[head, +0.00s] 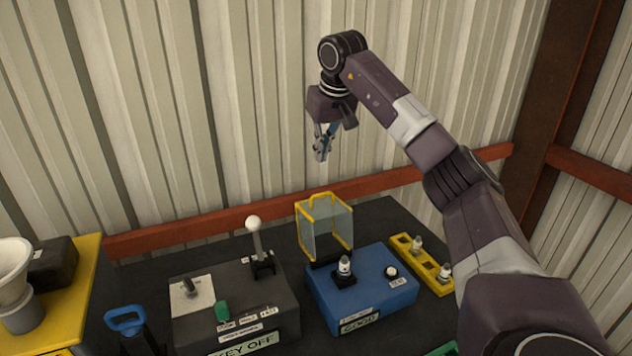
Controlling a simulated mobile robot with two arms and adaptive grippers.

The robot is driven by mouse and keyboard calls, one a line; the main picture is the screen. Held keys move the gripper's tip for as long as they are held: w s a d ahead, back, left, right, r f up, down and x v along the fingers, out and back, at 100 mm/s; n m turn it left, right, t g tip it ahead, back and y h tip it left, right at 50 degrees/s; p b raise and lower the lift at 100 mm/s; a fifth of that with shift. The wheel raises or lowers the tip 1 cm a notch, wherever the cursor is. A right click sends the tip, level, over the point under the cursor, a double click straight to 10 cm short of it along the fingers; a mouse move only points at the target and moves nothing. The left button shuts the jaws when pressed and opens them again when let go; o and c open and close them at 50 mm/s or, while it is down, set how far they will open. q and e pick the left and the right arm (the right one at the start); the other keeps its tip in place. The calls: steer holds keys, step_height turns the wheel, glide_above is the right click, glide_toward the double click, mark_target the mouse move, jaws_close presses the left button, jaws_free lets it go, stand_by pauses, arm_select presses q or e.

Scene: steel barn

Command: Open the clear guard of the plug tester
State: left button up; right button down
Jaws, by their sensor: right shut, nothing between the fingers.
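The plug tester is a blue box (375,290) with a label that reads GOOD on its front. Its clear guard (325,228), with a yellow frame and a small handle on top, stands raised at the back of the box. A spark plug (344,266) stands upright in a black socket on top, uncovered by the guard. A white button (391,271) sits to its right. My right gripper (321,155) is shut and empty, above the guard and apart from it. My left gripper is not in view.
A grey box (285,318) labelled KEY OFF, with a white-knobbed lever (256,240), stands left of the tester. A yellow rack (408,250) with plugs is to the right. A blue handle (125,320) and a white funnel (14,270) are at left. A corrugated wall (250,90) rises behind.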

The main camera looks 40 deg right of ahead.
steer(key=p, duration=0.3)
glide_above(322, 202)
steer(key=w+d, duration=0.1)
steer(key=w, duration=0.3)
step_height(322, 202, down, 8)
steer(key=shift+s+f, duration=0.3)
steer(key=shift+s, duration=0.15)
steer(key=s, duration=0.1)
steer(key=s+a, duration=0.1)
steer(key=s, duration=0.1)
steer(key=shift+r+p, duration=0.1)
steer(key=shift+p, duration=0.3)
steer(key=shift+s, duration=0.15)
steer(key=shift+a, duration=0.1)
